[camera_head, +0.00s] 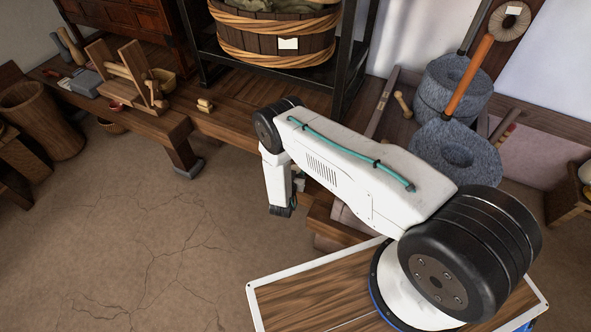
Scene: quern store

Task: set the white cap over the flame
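I cannot make out a flame or a white cap anywhere in the head camera view. My white arm crosses the middle and right of the view and hides part of the bench and the floor behind it. Its end points down, and my gripper (283,210) shows as a small dark tip in front of the low bench's edge. The fingers are too small and dark to tell whether they are open or shut, or whether they hold anything. A small pale shape beside the wrist is too small to identify.
A low wooden bench (228,122) runs along the back, with wooden tools on its left part and a small wooden piece (205,105) nearer the middle. A black rack holds a wooden tub (262,42). Stone querns (455,145) stand right.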

